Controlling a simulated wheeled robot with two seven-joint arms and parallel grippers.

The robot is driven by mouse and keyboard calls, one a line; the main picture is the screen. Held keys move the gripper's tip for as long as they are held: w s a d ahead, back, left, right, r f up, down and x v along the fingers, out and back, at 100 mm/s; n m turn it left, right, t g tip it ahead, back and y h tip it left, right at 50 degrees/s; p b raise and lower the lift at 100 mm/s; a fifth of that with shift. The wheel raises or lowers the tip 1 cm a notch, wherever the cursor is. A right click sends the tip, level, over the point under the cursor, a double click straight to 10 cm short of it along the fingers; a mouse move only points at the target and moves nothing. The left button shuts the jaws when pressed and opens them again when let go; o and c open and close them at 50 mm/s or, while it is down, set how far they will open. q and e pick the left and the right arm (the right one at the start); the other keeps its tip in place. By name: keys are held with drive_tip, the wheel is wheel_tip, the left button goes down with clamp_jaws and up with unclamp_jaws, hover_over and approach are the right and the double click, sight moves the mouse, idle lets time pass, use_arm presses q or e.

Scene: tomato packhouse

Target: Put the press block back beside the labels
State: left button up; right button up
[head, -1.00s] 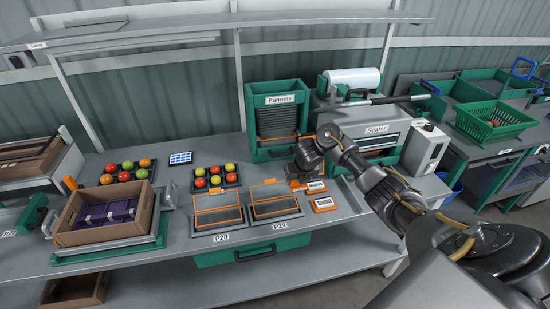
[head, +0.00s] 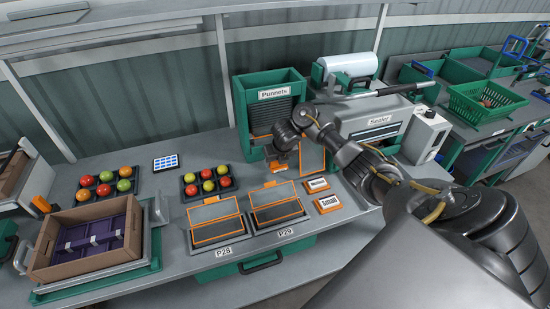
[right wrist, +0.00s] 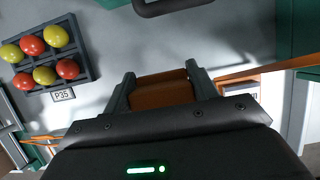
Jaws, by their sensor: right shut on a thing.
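The press block is an orange block (right wrist: 160,90) between the two fingers of my right gripper (right wrist: 162,84) in the right wrist view. In the head view the right gripper (head: 278,162) holds it above the bench, in front of the punnet dispenser and left of the labels. The gripper is shut on the block, whose lower part (head: 279,166) shows below the fingers. Two orange label holders stand to its right, an upper one (head: 317,185) and one reading Small (head: 328,203). My left gripper is not in view.
Two orange-framed punnet stations, P28 (head: 217,235) and P29 (head: 276,218), lie in front. A tomato tray (head: 209,191) is to the left. The green punnet dispenser (head: 241,106) and sealer (head: 352,120) stand behind. An orange-edged upright panel (head: 312,157) stands close to the right gripper.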

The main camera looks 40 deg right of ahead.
drive_tip(key=shift+s+a+f, duration=0.1)
drive_tip(key=shift+a+f, duration=0.05)
drive_tip(key=shift+f+b, duration=0.35)
drive_tip(key=shift+b, duration=0.2)
drive_tip(key=b, duration=0.5)
hover_over(276, 180)
drive_tip(key=s, duration=0.1)
drive_tip(key=f, duration=0.5)
drive_tip(key=shift+a+f, duration=0.25)
drive_tip(key=shift+f, duration=0.15)
use_arm(q)
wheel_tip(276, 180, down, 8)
drive_tip(key=b, duration=0.1)
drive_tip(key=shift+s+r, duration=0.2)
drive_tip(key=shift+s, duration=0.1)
use_arm(e)
drive_tip(key=shift+f, duration=0.65)
use_arm(q)
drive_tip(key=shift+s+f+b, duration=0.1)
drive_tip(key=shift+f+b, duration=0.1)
drive_tip(key=shift+b, duration=0.25)
use_arm(e)
drive_tip(key=shift+f, duration=0.25)
drive_tip(key=o, duration=0.9)
drive_tip(key=shift+s, duration=0.1)
drive_tip(key=c, duration=0.3)
